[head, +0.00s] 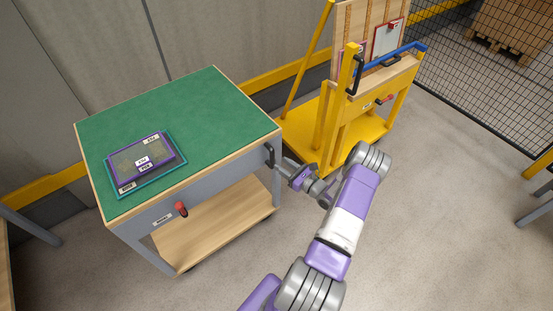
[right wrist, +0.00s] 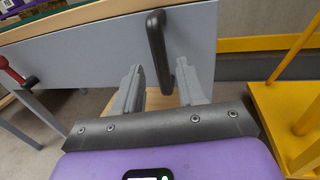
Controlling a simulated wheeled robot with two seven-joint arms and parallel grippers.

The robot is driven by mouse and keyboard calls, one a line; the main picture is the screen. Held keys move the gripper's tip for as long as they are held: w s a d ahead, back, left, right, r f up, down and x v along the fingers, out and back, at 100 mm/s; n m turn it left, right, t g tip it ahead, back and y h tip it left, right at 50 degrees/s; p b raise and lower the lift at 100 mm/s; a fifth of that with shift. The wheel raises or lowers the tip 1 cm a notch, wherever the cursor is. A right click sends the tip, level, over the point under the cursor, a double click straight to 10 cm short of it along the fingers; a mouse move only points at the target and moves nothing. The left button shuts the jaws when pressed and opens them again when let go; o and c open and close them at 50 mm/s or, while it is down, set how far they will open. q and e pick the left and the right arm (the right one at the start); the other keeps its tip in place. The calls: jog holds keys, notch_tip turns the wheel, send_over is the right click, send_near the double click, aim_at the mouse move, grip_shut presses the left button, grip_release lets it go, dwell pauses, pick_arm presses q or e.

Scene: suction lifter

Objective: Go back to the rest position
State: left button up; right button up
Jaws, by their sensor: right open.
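My right gripper (head: 288,170) is beside the near right corner of the green-topped table (head: 216,103), at its black handle (head: 269,155). In the right wrist view my right gripper (right wrist: 160,85) has its fingers apart. The black handle (right wrist: 158,50) shows upright between and beyond the fingertips, on the grey panel. I cannot tell whether a finger touches it. My left gripper is not in view.
Purple and teal framed panels (head: 142,160) lie stacked on the table's left part. A red-handled lever (head: 181,209) is on its front. A yellow trolley (head: 320,130) with a blue bar stands behind on the right. Black mesh fencing (head: 500,90) is farther right.

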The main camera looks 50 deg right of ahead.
jog(key=shift+s, duration=0.7)
